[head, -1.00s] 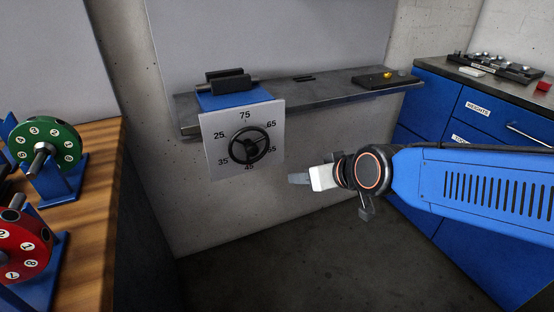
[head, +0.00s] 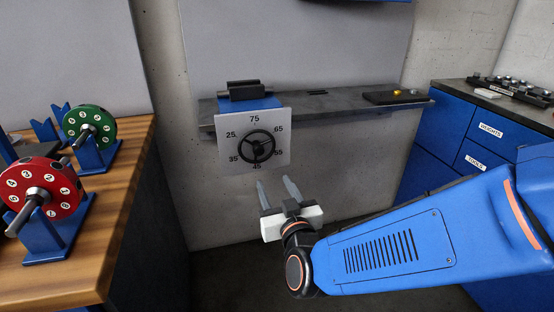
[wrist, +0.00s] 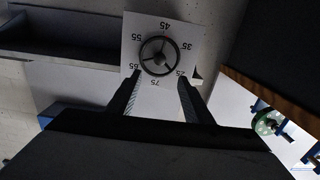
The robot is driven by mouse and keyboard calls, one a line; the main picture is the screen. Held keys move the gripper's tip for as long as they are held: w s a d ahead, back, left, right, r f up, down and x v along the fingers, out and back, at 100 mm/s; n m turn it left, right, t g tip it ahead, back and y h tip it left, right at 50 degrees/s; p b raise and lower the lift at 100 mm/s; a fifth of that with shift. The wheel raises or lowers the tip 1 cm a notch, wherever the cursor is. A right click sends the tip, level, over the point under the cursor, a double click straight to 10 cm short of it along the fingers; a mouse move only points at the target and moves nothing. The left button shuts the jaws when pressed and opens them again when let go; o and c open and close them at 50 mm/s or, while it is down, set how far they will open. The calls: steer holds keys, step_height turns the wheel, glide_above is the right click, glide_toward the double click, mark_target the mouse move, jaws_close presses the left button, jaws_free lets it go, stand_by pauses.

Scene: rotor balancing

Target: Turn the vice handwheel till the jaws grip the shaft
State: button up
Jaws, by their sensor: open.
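The black vice handwheel (head: 258,146) sits on a white dial plate (head: 281,128) marked with numbers from 25 to 75. Above the plate, the vice (head: 243,91) has dark jaws on a blue body, with a dark bar at the jaws; I cannot tell if they grip it. My gripper (head: 275,184) is open and empty, below and in front of the handwheel, apart from it. In the wrist view the handwheel (wrist: 159,54) shows upside down beyond and between the two fingers, with a small red mark near 45.
The vice stands on a grey wall shelf (head: 330,103) with a small dark tray (head: 383,97) at its right. Green (head: 98,118) and red (head: 62,200) rotors stand on a wooden bench at left. Blue drawers (head: 470,130) stand at right. Space before the dial is free.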

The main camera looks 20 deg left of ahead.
mark_target(259, 151)
steer(key=x, duration=1.6)
steer(key=shift+w+a+r, duration=0.15)
steer(key=shift+w+r, duration=0.05)
steer(key=shift+w, duration=0.05)
steer(key=shift+c, duration=0.5)
steer(key=c, duration=1)
